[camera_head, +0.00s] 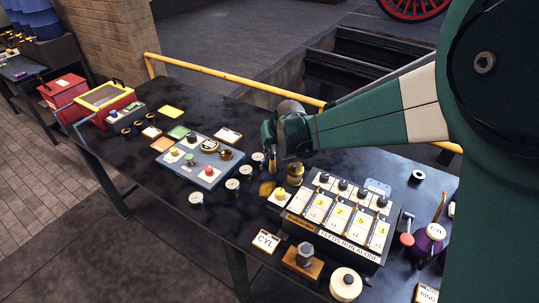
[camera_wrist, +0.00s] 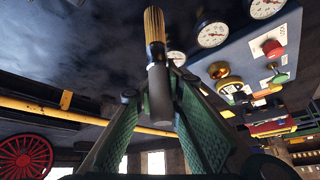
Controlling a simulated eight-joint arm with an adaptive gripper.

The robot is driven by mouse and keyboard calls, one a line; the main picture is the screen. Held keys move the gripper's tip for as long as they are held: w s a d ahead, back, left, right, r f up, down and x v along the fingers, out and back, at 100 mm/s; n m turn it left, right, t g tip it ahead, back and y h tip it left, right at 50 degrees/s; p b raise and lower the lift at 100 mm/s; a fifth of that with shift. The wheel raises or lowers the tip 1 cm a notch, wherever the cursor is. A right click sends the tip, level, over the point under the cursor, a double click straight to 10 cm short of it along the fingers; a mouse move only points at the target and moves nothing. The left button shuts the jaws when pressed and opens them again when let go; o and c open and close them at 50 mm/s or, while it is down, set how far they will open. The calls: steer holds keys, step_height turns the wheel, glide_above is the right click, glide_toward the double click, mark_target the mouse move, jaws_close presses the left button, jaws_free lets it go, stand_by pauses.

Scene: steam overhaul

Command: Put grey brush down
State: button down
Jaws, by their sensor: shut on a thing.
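The grey brush (camera_wrist: 158,82) is between the fingers of my gripper (camera_wrist: 158,105) in the wrist view. Its grey body sits between the fingertips and its yellow-brown bristles (camera_wrist: 154,25) point away from my gripper toward the dark bench top. In the head view my gripper (camera_head: 272,152) is over the middle of the black bench (camera_head: 150,185), between the blue gauge panel and the brass fitting. There the brush is small and partly hidden by my gripper. I cannot tell whether the bristles touch the bench.
A blue panel (camera_head: 188,172) with gauges and knobs is left of my gripper. A brass fitting (camera_head: 295,173) stands close on the right, with a black control box (camera_head: 318,250) beyond. Several small gauges lie nearby. A yellow rail (camera_head: 230,83) runs behind the bench.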

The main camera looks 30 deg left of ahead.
mark_target(274, 148)
steer(key=shift+f, duration=1.85)
steer(key=shift+f+b, duration=0.2)
steer(key=shift+b, duration=0.15)
steer(key=c, duration=2.4)
jaws_free()
steer(key=shift+r, duration=0.2)
steer(key=shift+p+v, duration=0.75)
steer(key=shift+v, duration=5.25)
steer(key=shift+d, duration=0.1)
